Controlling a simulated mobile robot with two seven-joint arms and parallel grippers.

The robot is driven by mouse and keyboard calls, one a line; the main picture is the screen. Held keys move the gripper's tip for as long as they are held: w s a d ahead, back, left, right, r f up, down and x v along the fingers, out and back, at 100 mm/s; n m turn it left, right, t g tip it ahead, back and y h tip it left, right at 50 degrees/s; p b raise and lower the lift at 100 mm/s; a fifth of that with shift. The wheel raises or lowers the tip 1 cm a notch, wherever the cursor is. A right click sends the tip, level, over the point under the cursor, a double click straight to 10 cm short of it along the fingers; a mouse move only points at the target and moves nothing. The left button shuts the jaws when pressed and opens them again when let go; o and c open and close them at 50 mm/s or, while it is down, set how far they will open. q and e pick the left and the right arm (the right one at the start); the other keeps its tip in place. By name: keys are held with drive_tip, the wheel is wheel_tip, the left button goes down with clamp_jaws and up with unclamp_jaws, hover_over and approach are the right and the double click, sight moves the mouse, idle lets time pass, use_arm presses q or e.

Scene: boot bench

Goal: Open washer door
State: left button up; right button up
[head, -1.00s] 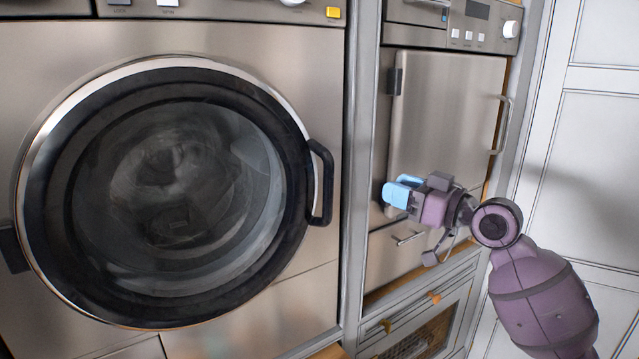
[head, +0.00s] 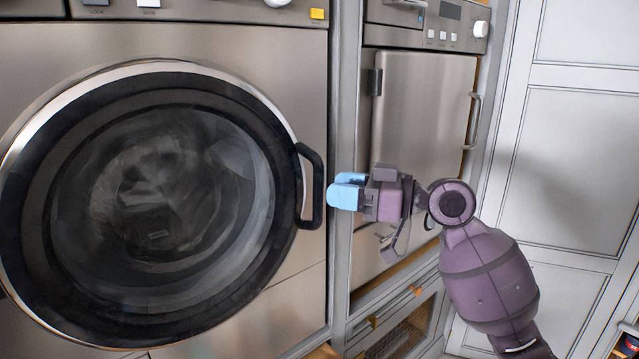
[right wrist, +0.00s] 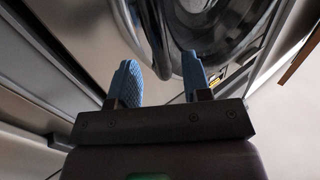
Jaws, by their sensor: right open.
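The washer door (head: 165,205) is a round dark glass door with a chrome rim, and it sits shut in the washer front. Its black handle (head: 316,186) stands at the door's right edge. My right gripper (head: 335,192) has light blue fingertips, is open and empty, and is just right of the handle, apart from it in the picture. In the right wrist view the open fingers (right wrist: 160,85) are spread, with the curved door rim (right wrist: 215,30) and dark handle between and beyond them. My left gripper is not in view.
A steel appliance (head: 425,110) with a vertical bar handle (head: 473,120) stands right of the washer, behind my right arm. Below it is a drawer or rack unit (head: 405,330). A white panelled door (head: 575,150) is at the right. The space before the washer door looks clear.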

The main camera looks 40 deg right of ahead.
sight(318, 214)
drive_tip(key=shift+x, duration=2.25)
clamp_jaws()
